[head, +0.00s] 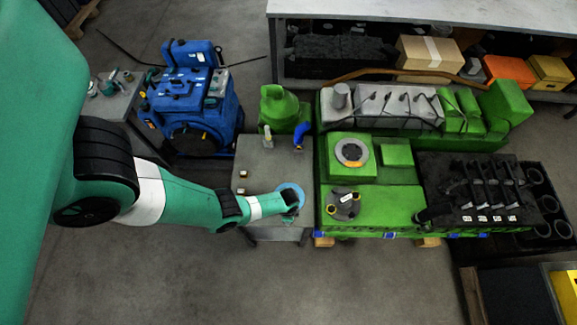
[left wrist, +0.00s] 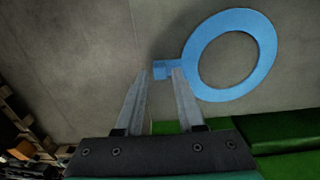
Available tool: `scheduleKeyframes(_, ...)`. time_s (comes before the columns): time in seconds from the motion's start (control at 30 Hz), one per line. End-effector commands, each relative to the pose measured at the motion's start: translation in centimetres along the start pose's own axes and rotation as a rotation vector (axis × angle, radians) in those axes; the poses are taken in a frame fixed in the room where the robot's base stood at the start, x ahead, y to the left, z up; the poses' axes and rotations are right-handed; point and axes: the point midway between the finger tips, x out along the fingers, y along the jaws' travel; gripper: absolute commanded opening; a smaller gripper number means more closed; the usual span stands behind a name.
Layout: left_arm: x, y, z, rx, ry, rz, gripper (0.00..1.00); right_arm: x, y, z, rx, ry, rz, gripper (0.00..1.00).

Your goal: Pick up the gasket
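The gasket is a flat light-blue ring with a small tab; in the head view the gasket (head: 298,188) shows over the front right part of a grey cart top, partly covered by my left gripper (head: 289,202). In the left wrist view the gasket (left wrist: 268,48) is at the upper right, its tab pointing left. My left gripper (left wrist: 160,73) is open there, with a gap between its fingertips. The tab shows at the gap, and the right fingertip overlaps the tab's neck. I cannot tell whether they touch. My right gripper is not in view.
The grey cart (head: 262,165) carries small brass-coloured parts and a blue elbow pipe (head: 301,134). A large green engine (head: 385,205) stands close to its right. A blue machine (head: 195,100) stands to the left. Open floor lies in front.

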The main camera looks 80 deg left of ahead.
Motion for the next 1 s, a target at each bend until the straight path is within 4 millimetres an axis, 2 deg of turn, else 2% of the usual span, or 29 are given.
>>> scheduleKeyframes(0.03,1.46,-0.01,-0.01,0.000,0.000,0.000,0.38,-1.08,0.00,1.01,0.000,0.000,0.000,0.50)
scheduleKeyframes(0.07,1.63,-0.01,-0.01,0.000,0.000,0.000,0.38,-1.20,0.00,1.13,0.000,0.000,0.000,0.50)
scheduleKeyframes(0.3,1.38,-0.01,0.00,0.000,0.000,0.000,0.38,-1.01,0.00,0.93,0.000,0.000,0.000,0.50)
scheduleKeyframes(0.53,1.37,-0.01,0.01,0.000,0.000,0.000,0.00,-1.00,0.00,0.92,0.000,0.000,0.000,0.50)
scheduleKeyframes(1.0,1.37,-0.01,0.00,0.000,0.000,0.000,0.00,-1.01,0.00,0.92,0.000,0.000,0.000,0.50)
